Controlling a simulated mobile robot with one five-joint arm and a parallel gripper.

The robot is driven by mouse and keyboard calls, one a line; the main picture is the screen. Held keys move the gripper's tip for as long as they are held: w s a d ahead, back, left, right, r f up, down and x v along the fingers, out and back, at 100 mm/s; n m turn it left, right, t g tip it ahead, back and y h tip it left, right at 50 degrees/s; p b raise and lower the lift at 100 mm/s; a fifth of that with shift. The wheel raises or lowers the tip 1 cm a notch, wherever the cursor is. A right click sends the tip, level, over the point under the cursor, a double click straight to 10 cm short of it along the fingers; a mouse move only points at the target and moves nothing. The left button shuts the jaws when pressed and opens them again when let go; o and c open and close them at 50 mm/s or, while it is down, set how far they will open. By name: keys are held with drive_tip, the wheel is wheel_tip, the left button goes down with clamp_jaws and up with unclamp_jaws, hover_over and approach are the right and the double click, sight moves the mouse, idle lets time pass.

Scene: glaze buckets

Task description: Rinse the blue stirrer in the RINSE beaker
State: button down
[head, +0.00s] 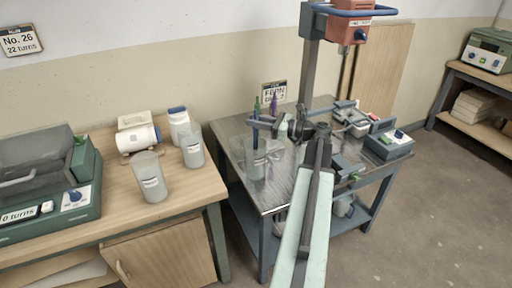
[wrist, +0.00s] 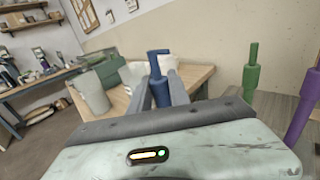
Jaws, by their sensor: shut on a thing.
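The blue stirrer (head: 255,133) is upright in my gripper (head: 266,124) over the metal table. In the wrist view the blue stirrer (wrist: 158,82) stands between the two grey fingers (wrist: 160,95), which are shut on it. A clear beaker (head: 257,168) with a label stands on the table directly below the stirrer; I cannot tell whether the lower end is inside it. Two more labelled beakers stand on the wooden bench, a larger one (head: 150,180) and a smaller one (head: 193,152). The labels are too small to read, so I cannot tell which is RINSE.
A green stirrer (wrist: 250,82) and a purple stirrer (wrist: 303,104) stand close beside my gripper. The metal table (head: 235,148) carries a grey device (head: 388,146) at right. A gap separates bench (head: 190,190) and table.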

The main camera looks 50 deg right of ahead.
wheel_tip(320, 180, down, 2)
drive_tip(key=shift+f+b, duration=0.15)
drive_tip(key=shift+b, duration=0.7)
drive_tip(key=shift+r, duration=0.2)
wheel_tip(320, 180, up, 3)
drive_tip(key=p, duration=0.3)
drive_tip(key=shift+f, duration=0.25)
wheel_tip(320, 180, down, 3)
drive_tip(key=b, duration=0.3)
drive_tip(key=shift+r, duration=0.25)
